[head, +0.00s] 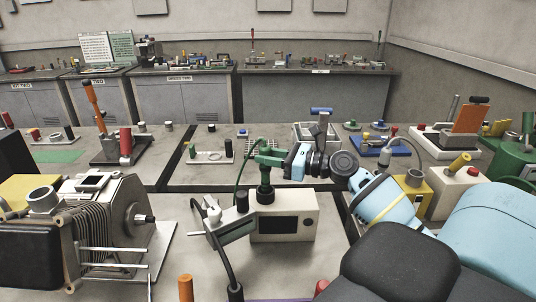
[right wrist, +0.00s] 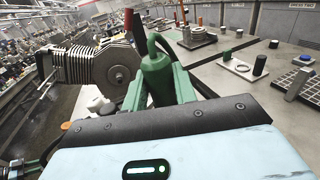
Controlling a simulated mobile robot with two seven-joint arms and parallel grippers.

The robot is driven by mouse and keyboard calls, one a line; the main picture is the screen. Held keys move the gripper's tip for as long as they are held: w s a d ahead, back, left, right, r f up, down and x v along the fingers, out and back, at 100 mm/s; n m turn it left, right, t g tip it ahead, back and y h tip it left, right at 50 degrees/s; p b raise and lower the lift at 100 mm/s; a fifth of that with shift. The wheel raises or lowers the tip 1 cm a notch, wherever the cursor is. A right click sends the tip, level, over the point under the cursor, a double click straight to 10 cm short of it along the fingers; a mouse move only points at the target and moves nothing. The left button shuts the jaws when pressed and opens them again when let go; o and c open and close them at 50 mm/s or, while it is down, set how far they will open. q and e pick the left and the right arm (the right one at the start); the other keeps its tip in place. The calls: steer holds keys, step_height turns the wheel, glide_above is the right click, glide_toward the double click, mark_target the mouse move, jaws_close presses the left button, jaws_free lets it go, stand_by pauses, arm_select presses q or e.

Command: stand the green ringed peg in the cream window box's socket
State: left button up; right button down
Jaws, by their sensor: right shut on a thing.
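The cream window box (head: 300,226) stands on the near table in the middle of the head view, with a dark window on its front. My right gripper (head: 266,158) comes in from the right over the box and is shut on the green ringed peg (head: 265,177). The peg is upright, and its lower end meets a dark collar on the box top. I cannot tell how deep it sits in the socket, which is hidden. In the right wrist view the peg (right wrist: 158,75) stands between my green fingers. My left gripper is not in view.
A finned motor-like machine (head: 118,225) stands at the left. A black knob (head: 242,201) and a white toggle-like part (head: 213,210) are close beside the peg. A green cable (head: 239,168) loops from the peg's top. A yellow box (head: 413,195) stands at the right.

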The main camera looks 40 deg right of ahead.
mark_target(268, 172)
steer(key=shift+f, duration=1.7)
stand_by(0.6)
steer(key=c, duration=1.4)
jaws_free()
steer(key=shift+f, duration=0.1)
steer(key=shift+c, duration=0.2)
steer(key=o, duration=0.6)
steer(key=shift+c, duration=0.2)
steer(key=v, duration=0.7)
steer(key=shift+s+d+b, duration=0.2)
steer(key=shift+s+b, duration=0.1)
steer(key=shift+s, duration=0.05)
